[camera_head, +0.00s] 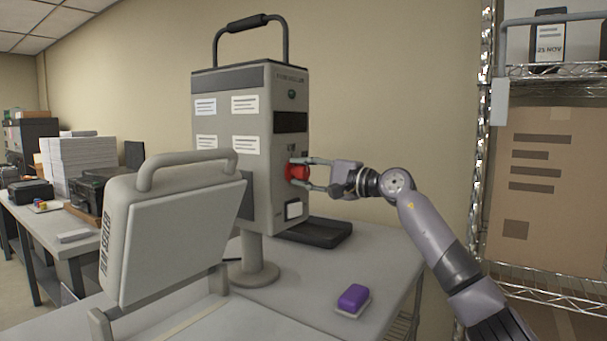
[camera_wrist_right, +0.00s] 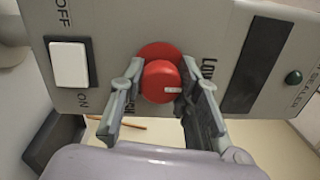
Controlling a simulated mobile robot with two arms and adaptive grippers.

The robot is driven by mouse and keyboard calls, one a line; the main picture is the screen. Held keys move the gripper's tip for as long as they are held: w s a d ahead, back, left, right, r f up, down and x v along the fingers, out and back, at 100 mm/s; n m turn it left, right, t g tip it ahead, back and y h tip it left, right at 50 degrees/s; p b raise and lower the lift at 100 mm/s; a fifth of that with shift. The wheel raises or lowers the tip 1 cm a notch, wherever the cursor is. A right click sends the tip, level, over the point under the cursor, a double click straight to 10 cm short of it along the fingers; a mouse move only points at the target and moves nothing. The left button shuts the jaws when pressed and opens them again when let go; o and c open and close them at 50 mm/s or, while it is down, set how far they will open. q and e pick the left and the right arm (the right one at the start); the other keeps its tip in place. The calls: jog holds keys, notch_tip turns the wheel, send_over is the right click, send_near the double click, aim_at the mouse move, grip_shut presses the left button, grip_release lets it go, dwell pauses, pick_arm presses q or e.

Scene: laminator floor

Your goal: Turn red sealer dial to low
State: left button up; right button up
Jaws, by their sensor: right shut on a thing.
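The red sealer dial (camera_head: 297,172) sits on the right-hand face of the grey sealer (camera_head: 262,215). My right gripper (camera_head: 309,173) reaches in from the right and is shut on the dial. In the right wrist view the dial (camera_wrist_right: 161,82) is between the two fingers (camera_wrist_right: 160,98). Its white mark points to the right, toward the side with the "Low" label (camera_wrist_right: 208,70). The right finger partly covers that label. Another label by the left finger is mostly hidden. My left gripper is not in view.
A white OFF/ON switch (camera_wrist_right: 69,64) and a green light (camera_wrist_right: 293,77) are on the same face. A purple block (camera_head: 353,297) lies on the table's front right. A second sealer-like unit (camera_head: 170,235) stands at front left. A wire shelf (camera_head: 550,80) is at right.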

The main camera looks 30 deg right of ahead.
jog(key=o, duration=1.2)
jog(key=shift+s+d, duration=0.1)
jog(key=shift+v, duration=5.9)
